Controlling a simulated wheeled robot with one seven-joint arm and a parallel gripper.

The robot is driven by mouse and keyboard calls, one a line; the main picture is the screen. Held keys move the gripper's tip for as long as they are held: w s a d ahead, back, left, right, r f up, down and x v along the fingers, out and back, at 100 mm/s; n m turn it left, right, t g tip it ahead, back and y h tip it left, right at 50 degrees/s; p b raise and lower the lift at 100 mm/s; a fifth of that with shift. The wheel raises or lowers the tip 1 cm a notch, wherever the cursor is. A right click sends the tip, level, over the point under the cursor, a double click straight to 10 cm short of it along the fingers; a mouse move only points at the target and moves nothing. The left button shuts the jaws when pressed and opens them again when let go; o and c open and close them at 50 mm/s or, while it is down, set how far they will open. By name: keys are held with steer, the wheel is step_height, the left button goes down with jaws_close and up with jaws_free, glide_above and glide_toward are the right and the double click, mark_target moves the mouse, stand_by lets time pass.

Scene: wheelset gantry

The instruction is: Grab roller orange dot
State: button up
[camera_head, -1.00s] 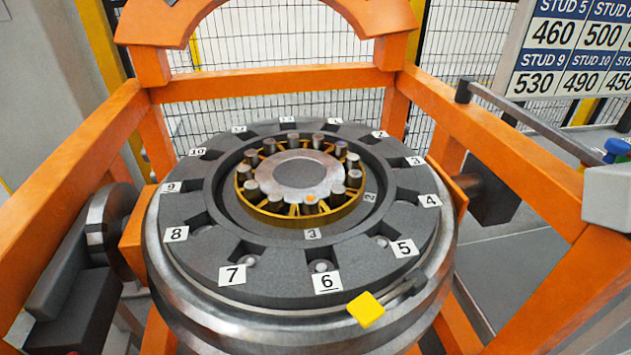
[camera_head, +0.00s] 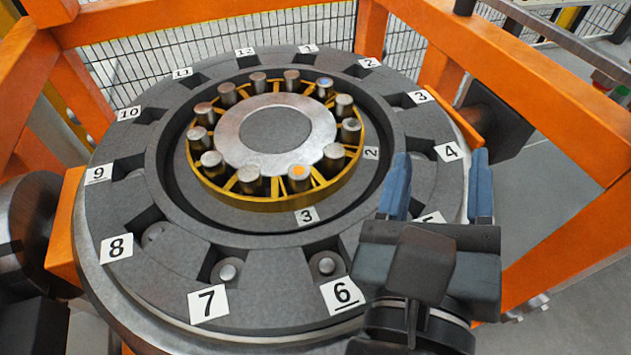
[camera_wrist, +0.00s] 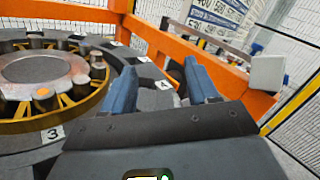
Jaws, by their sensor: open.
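The roller with the orange dot (camera_head: 299,176) stands upright in the gold cage (camera_head: 272,207), on the near side of the ring, close to label 3. Its dotted top also shows in the wrist view (camera_wrist: 43,94). Several similar plain metal rollers stand around the same ring, and one at the far right has a blue dot (camera_head: 325,84). My gripper (camera_head: 437,170) is open and empty, with two blue fingers apart, to the right of the roller and over the wheel near labels 4 and 5. In the wrist view the fingers (camera_wrist: 158,85) point away from the cage's rollers.
The dark outer ring (camera_head: 140,270) has numbered slots around the cage. An orange frame (camera_head: 560,240) encloses the wheel on the sides and back. A mesh fence (camera_head: 215,40) stands behind. A pale box (camera_wrist: 267,73) is at the right in the wrist view.

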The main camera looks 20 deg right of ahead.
mark_target(298, 178)
steer(key=a+f+y, duration=0.1)
steer(key=a+y, duration=0.1)
steer(key=a, duration=0.2)
steer(key=w+a+f+g+y, duration=0.1)
steer(key=a+y, duration=0.2)
steer(key=a, duration=0.2)
steer(key=a+f+m+y+b, duration=0.1)
steer(key=a+y, duration=0.1)
steer(key=a, duration=0.2)
steer(key=shift+w+a+f+g, duration=0.1)
steer(key=shift+w+a+g, duration=0.1)
steer(key=shift+w+g, duration=0.2)
steer(key=x, duration=0.7)
steer(key=shift+w+d, duration=0.15)
steer(key=shift+d, duration=0.2)
jaws_close()
